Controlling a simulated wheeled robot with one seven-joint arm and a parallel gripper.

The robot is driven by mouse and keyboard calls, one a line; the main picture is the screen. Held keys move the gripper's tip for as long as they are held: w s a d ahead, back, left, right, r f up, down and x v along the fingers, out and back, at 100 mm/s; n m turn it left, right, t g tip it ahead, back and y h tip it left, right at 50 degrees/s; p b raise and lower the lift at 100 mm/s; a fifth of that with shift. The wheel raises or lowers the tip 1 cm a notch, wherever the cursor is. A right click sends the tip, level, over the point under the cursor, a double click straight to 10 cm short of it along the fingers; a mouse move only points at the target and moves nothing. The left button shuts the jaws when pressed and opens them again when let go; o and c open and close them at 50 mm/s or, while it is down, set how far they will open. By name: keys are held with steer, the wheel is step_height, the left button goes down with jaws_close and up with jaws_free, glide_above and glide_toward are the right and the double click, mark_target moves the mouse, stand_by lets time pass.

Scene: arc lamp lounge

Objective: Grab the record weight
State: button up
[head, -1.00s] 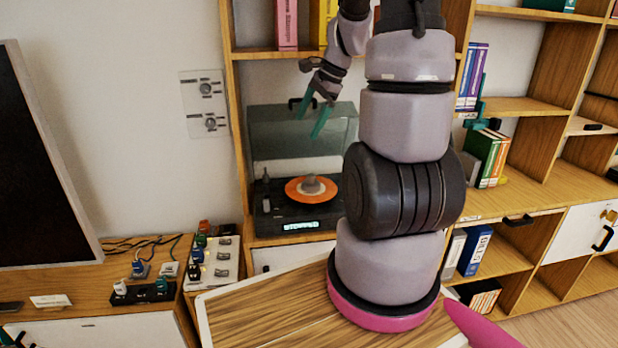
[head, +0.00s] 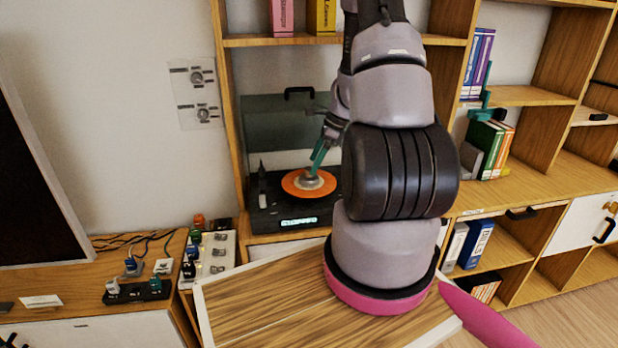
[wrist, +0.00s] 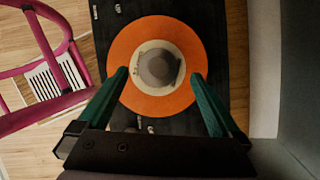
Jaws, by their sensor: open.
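The record weight (wrist: 158,66) is a grey round knob at the centre of an orange record with a pale label (wrist: 137,75). The record lies on a black turntable (head: 283,221) in the shelf. In the head view the weight (head: 311,179) shows just below my gripper's green fingertips (head: 314,168). In the wrist view my gripper (wrist: 160,78) is open, with one finger on each side of the weight. The fingers are apart from it and overlap the record's edges in the picture. I cannot tell their exact height above it.
The turntable's clear lid (head: 275,135) stands raised behind. Shelf boards and uprights (head: 232,120) frame the turntable closely. A power strip with plugs (head: 138,291) sits at the lower left. A pink chair (wrist: 45,60) shows in the wrist view.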

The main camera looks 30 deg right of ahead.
steer(key=x, duration=0.4)
steer(key=shift+a+f, duration=0.2)
steer(key=shift+f, duration=0.05)
steer(key=shift+c, duration=0.3)
steer(key=c, duration=1.4)
steer(key=shift+r, duration=0.1)
